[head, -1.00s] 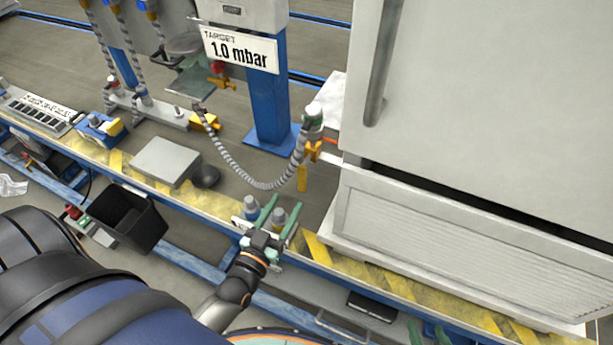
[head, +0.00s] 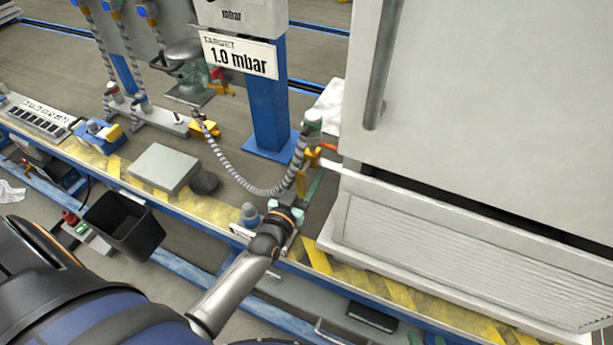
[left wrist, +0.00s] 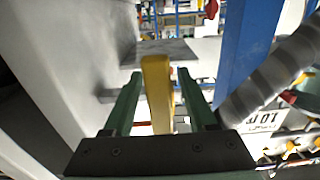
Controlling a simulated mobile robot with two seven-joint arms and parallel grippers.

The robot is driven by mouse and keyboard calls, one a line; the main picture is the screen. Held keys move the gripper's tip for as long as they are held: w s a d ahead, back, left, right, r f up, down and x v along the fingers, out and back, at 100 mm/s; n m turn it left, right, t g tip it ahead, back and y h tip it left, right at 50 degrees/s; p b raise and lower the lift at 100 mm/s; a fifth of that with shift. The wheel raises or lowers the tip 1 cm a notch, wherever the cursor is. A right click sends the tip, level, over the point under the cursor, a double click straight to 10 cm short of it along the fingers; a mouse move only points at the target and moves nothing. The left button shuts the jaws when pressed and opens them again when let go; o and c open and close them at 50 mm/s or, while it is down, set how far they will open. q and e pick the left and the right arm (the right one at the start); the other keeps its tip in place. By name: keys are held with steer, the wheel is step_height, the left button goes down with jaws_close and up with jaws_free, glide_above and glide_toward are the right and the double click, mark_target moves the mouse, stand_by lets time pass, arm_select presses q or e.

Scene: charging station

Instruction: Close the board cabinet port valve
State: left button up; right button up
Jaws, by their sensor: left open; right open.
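In the left wrist view the yellow handle (left wrist: 157,92) stands upright between my left gripper's two green fingers. My left gripper (head: 309,183) is open around the handle, with a gap visible on both sides in the wrist view (left wrist: 160,80). Its body partly hides the handle's lower end in the head view. My right gripper (head: 428,340) is open and empty at the bottom edge, only its green fingertips showing.
The white cabinet (head: 440,230) fills the right side, close to my left gripper. A ribbed hose (head: 240,175) loops left from the fitting. A blue post (head: 268,110) stands behind. A grey-topped bottle (head: 250,213) and grey box (head: 163,168) are on the striped bench.

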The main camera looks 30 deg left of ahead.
arm_select(q)
jaws_close()
stand_by(0.3)
stand_by(1.1)
